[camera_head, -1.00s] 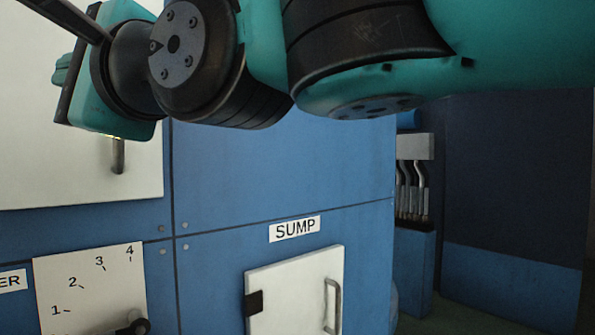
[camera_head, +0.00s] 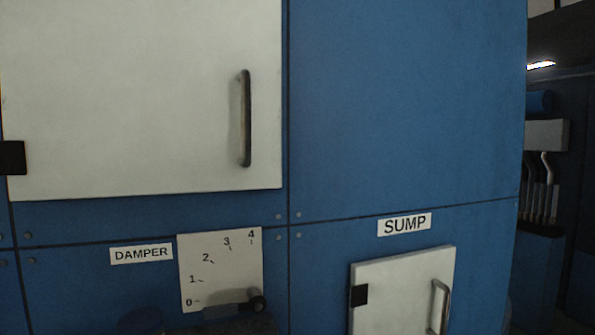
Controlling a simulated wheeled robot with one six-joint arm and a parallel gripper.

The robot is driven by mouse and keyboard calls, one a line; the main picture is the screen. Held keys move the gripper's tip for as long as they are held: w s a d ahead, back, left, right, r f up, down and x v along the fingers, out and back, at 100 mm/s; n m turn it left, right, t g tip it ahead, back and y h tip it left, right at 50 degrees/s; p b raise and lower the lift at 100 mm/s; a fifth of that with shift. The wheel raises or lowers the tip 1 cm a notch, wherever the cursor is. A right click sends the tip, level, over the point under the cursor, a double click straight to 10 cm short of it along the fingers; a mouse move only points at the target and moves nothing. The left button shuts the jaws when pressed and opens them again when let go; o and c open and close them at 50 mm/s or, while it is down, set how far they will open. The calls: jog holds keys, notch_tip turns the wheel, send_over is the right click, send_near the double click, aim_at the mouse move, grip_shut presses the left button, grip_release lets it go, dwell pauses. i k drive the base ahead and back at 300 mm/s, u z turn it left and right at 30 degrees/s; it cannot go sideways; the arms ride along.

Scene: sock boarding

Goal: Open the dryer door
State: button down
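A large white door (camera_head: 130,95) fills the upper left of the head view, set in a blue panel. I take it to be the dryer door, though no label for it shows. It looks closed. Its vertical metal handle (camera_head: 246,118) is near its right edge, and a black hinge (camera_head: 12,158) shows at its lower left. My gripper is not in view.
Below the door are a DAMPER label (camera_head: 141,253) and a numbered white plate (camera_head: 220,260) with a dark lever (camera_head: 240,303). A smaller white door (camera_head: 400,297) with its own handle stands under the SUMP label (camera_head: 404,225). Blue panel (camera_head: 400,100) lies right of the large door.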

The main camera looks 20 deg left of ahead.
aim_at(99, 99)
jog(key=u, duration=2.25)
jog(key=k, duration=0.65)
jog(key=z, duration=0.35)
jog(key=i, duration=0.5)
